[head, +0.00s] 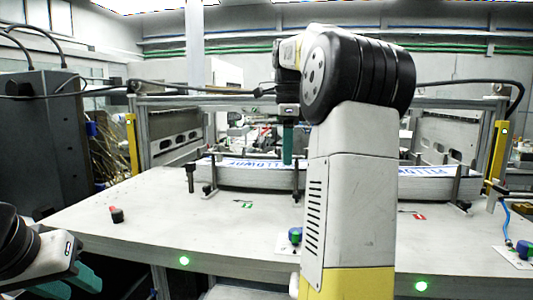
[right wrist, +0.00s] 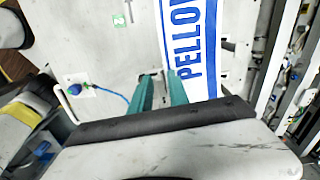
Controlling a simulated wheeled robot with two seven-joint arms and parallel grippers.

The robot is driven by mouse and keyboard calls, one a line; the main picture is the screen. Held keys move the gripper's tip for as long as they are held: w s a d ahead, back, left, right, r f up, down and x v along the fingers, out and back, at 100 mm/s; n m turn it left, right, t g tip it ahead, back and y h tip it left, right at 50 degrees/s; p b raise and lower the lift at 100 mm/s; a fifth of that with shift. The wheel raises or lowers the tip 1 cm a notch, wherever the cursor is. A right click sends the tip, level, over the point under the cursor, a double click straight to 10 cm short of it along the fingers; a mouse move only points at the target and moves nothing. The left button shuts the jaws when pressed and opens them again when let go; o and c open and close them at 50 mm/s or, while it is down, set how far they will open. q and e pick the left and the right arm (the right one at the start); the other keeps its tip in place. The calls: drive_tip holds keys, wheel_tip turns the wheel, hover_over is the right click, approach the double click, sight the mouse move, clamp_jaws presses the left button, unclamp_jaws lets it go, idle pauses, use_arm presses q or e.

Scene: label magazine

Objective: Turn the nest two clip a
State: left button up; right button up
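Two label stacks with blue lettering lie on the machine table: a left stack (head: 250,178) and a right stack (head: 432,186). Dark upright clips stand along them, including a left clip (head: 209,178), a middle clip (head: 298,181) and a right clip (head: 465,190). I cannot tell which is nest two clip a. My right gripper (head: 288,162) points down near the left stack's right part. In the right wrist view its teal fingers (right wrist: 160,76) stand apart beside a label stack (right wrist: 194,50); their tips partly hide what is there. My left gripper (head: 72,284) is open and empty at the lower left.
A red-and-black knob (head: 116,215) stands on the table's left part. My right arm hides the table's middle. The left front of the table (head: 155,225) is mostly clear.

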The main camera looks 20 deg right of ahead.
clamp_jaws()
drive_tip(key=shift+n, duration=0.3)
drive_tip(key=shift+s+d+n, duration=0.2)
drive_tip(key=shift+s+n, duration=0.35)
drive_tip(key=shift+n, duration=2.3)
drive_tip(key=shift+s+d+n, duration=0.2)
drive_tip(key=shift+s+n, duration=0.3)
drive_tip(key=shift+n, duration=2.4)
drive_tip(key=shift+s+d+n, duration=0.2)
drive_tip(key=shift+s+n, duration=0.35)
drive_tip(key=shift+n, duration=2.3)
drive_tip(key=shift+o, duration=1.8)
unclamp_jaws()
